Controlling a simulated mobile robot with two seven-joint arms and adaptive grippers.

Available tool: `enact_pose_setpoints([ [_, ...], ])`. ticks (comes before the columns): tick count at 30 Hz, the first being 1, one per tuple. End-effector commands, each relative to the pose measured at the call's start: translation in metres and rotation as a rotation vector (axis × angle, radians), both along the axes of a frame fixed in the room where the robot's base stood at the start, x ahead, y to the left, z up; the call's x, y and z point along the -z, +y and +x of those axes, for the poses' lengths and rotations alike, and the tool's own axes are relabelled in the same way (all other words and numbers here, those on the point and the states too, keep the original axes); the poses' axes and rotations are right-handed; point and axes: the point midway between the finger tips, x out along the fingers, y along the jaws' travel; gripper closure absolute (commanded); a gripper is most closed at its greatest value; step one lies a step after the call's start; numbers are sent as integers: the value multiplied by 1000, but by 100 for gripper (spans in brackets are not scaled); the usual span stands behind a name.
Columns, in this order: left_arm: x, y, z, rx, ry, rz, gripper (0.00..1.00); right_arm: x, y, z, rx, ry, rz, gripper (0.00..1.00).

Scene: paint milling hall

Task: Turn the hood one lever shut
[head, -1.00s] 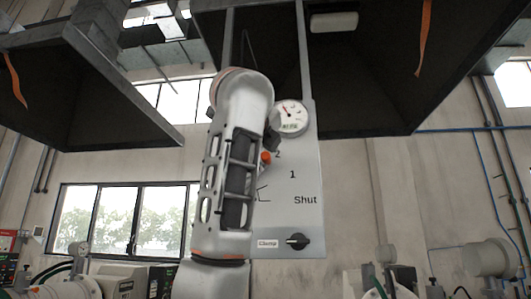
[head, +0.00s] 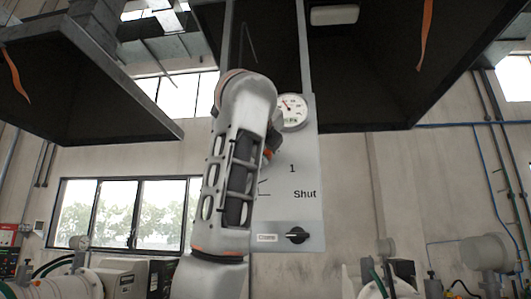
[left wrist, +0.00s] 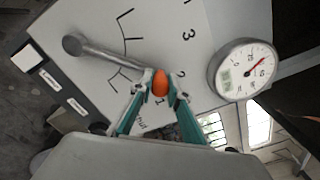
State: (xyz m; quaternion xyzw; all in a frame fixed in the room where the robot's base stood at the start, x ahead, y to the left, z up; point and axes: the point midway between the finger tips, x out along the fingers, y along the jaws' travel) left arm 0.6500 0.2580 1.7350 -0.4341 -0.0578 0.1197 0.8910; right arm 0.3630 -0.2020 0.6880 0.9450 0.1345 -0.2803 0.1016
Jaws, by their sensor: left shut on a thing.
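The hood one lever (left wrist: 110,57) is a grey rod with a round pivot and an orange knob (left wrist: 160,83) at its end. It is mounted on a pale panel (head: 300,215) marked 3, 2, 1 and Shut. In the left wrist view the knob lies close to the 1 and 2 marks. My left gripper (left wrist: 161,78) is shut on the knob, with a teal finger on either side. In the head view my left arm hides the rod and most of the gripper; only a little orange (head: 267,154) shows. My right gripper is not in view.
A round gauge (head: 292,110) sits at the panel's top, close to my gripper. A black rotary switch (head: 298,235) is at the bottom. A dark hood (head: 365,85) hangs above and another hood (head: 75,95) at left. Machines stand low on both sides.

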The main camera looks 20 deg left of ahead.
Motion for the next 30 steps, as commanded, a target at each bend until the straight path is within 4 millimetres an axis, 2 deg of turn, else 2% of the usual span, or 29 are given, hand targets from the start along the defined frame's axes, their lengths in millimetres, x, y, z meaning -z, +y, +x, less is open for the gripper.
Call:
enact_pose_setpoints([
  [8,22,-14,4,-2,46,160,100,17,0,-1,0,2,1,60],
  [18,59,-30,10,-1,126,438,100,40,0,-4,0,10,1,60],
  [30,90,-36,11,0,193,672,100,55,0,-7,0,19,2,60],
])
